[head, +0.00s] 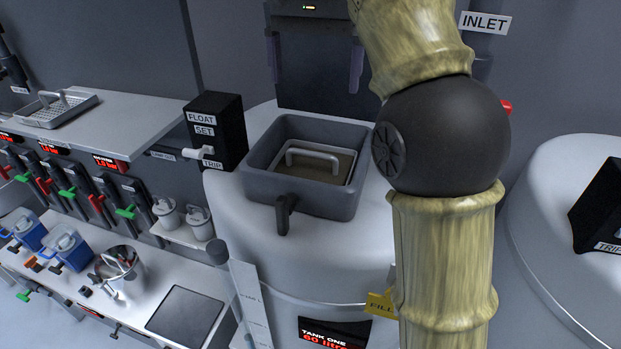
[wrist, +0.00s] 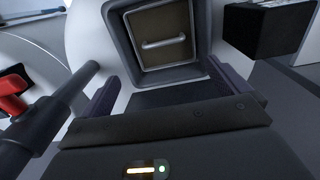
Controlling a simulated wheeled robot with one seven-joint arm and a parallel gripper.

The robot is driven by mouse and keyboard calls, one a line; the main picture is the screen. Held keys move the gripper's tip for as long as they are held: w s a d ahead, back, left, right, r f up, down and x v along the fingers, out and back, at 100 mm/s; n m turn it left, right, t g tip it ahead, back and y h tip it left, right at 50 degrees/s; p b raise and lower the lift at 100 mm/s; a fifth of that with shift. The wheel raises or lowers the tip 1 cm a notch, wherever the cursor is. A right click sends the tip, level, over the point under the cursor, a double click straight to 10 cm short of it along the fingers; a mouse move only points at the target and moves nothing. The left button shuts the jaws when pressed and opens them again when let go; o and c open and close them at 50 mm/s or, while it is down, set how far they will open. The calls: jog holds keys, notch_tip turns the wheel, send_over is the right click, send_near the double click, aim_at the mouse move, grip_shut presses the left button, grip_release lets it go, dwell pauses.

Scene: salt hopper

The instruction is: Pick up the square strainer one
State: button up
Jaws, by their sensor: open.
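A square strainer (head: 318,170) with a pale rim and a raised bar handle (head: 315,158) sits inside the dark square hopper (head: 262,188) on top of tank one. In the wrist view the strainer (wrist: 162,58) shows its brown floor and bar handle (wrist: 163,42), framed by the hopper walls (wrist: 120,50). My gripper (head: 315,85) is open and empty. It appears behind the hopper in the head view, with its two purple fingers apart. In the wrist view my gripper (wrist: 160,76) has its fingers either side of the hopper's near edge, apart from the handle.
A perforated tray with a handle (head: 58,108) lies on the left shelf. A black float box (head: 215,130) stands left of the hopper. The hopper's dark handle (head: 285,214) sticks out at its front. A metal pot (head: 120,268) and blue containers (head: 68,250) occupy the lower bench.

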notch_tip(320, 180, down, 5)
jog(key=b, duration=0.3)
send_over(311, 152)
jog(key=shift+s+d+f+b, duration=0.1)
jog(key=shift+s+f+b, duration=0.1)
jog(key=shift+f, duration=0.8)
jog(key=shift+s+d+f+b, duration=0.1)
jog(key=shift+s+f+b, duration=0.05)
jog(key=shift+f, duration=0.85)
jog(key=shift+w+a+f+p, duration=0.1)
jog(key=shift+w+f+p, duration=0.1)
jog(key=shift+f, duration=0.65)
jog(key=shift+w+d+f+p, duration=0.1)
jog(key=shift+f+p, duration=0.05)
jog(key=shift+f, duration=0.75)
jog(key=shift+w+a+f+p, duration=0.1)
jog(key=shift+f+p, duration=0.1)
jog(key=shift+f, duration=0.65)
jog(key=c, duration=1.3)
jog(key=shift+o, duration=0.2)
jog(key=shift+r, duration=0.1)
